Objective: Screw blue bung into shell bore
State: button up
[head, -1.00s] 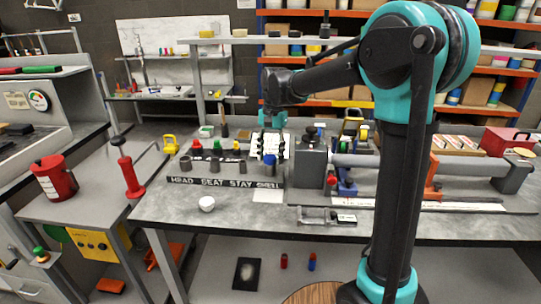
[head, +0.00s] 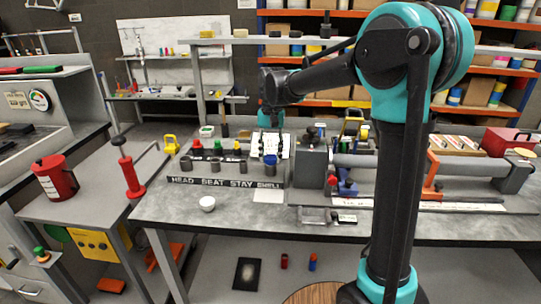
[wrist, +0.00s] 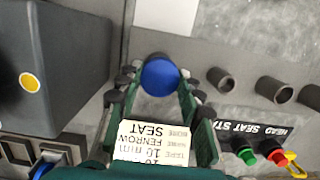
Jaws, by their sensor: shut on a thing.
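The blue bung (wrist: 160,74) shows its round blue top in the wrist view, between the fingertips of my gripper (wrist: 158,88). In the head view the blue bung (head: 270,159) is at the right end of the row of grey sleeves, above the SHELL label (head: 267,185). My gripper (head: 270,146) points down there and is shut on the bung. The bung appears in line with the shell bore, which it and the gripper hide. I cannot tell how deep it sits. A white card reading FENROW SEAT (wrist: 150,143) lies between the gripper's fingers in the wrist view.
Grey sleeves (head: 213,165) stand left of the gripper, with red (head: 197,146), green (head: 217,147) and yellow-topped (head: 237,146) pieces behind. A grey block (head: 312,165) stands close on the right.

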jog(key=m, duration=0.3)
jog(key=shift+m+y, duration=0.3)
jog(key=shift+m, duration=0.1)
jog(key=m, duration=0.3)
jog(key=shift+d, duration=0.15)
jog(key=shift+m+t+y, duration=0.3)
jog(key=shift+m, duration=0.5)
jog(key=m, duration=0.4)
jog(key=shift+m+t, duration=0.3)
jog(key=shift+s, duration=0.1)
jog(key=m, duration=0.4)
jog(key=shift+m+t, duration=0.3)
